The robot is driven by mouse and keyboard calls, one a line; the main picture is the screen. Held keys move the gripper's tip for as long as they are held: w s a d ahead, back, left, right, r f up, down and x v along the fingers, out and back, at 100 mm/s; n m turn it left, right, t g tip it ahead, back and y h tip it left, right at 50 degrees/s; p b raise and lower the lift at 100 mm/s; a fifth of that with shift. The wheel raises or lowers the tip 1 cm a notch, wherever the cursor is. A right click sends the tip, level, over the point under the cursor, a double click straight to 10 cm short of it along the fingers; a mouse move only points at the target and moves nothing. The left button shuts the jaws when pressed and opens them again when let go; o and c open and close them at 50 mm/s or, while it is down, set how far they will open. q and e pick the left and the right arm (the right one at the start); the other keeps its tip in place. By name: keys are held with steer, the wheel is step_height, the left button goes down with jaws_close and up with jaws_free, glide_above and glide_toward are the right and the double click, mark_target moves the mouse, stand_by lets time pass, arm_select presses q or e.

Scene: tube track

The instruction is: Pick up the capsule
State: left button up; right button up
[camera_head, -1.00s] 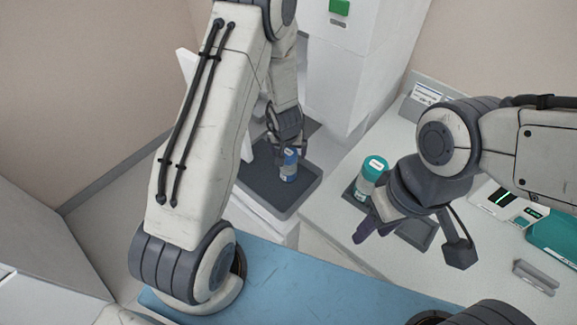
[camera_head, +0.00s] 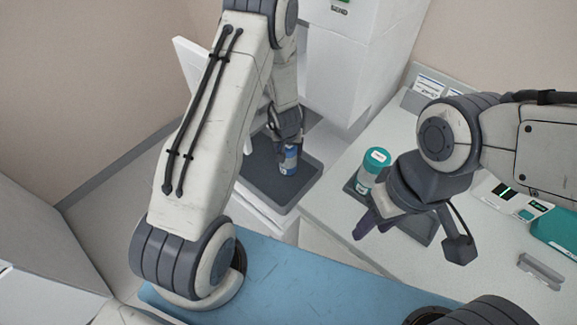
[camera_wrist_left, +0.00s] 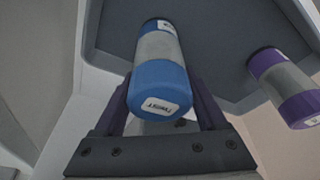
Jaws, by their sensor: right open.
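A blue capsule (camera_head: 289,158) with a pale middle band stands in the dark tray (camera_head: 272,200) at the centre. My left gripper (camera_head: 287,140) is at this capsule. In the left wrist view the capsule (camera_wrist_left: 158,72) lies between my two purple fingers (camera_wrist_left: 160,112), its blue end marked TWIST towards the camera. The capsule hides part of the fingers, so I cannot tell whether they press on it. A purple capsule (camera_wrist_left: 285,88) is to its right in that view. My right gripper (camera_head: 375,224) is open and empty, beside a teal-capped capsule (camera_head: 375,165).
The teal-capped capsule stands in a second dark tray (camera_head: 425,231) on the white counter (camera_head: 330,208). A white machine (camera_head: 345,65) rises behind the central tray. A panel with a green display (camera_head: 508,197), a teal box (camera_head: 556,232) and a grey holder (camera_head: 540,271) lie right. A blue mat (camera_head: 300,285) is in front.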

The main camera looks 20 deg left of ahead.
arm_select(q)
steer(key=c, duration=0.4)
steer(key=shift+r, duration=0.15)
